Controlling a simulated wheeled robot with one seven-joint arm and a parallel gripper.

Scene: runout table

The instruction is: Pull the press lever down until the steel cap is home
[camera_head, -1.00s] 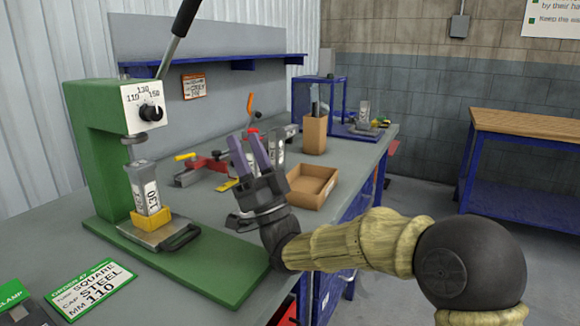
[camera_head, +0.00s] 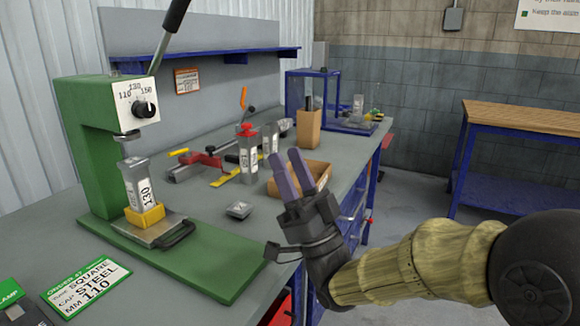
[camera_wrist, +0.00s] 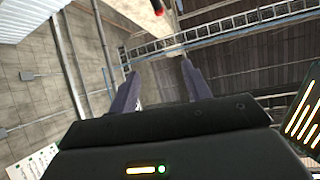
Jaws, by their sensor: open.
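The green press (camera_head: 98,150) stands at the left of the bench. Its dark lever (camera_head: 168,35) points up and to the right, its top end cut off by the picture edge. A grey square tube (camera_head: 138,185) labelled 130 stands upright in a yellow holder (camera_head: 145,215) under the ram (camera_head: 127,137). The tube's top is close below the ram; I cannot tell whether a cap sits there. A small square metal piece (camera_head: 239,209), perhaps a cap, lies on the bench. My gripper (camera_head: 284,158) is open and empty, right of the press, fingers pointing up. The wrist view shows its empty fingers (camera_wrist: 160,70).
The order card (camera_head: 86,286) reads square, steel, 110. The press dial (camera_head: 144,109) is marked 110, 130, 150. A red-topped tube (camera_head: 248,155), a red clamp (camera_head: 195,163), a cardboard tray (camera_head: 316,170) and a brown holder (camera_head: 307,127) stand behind.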

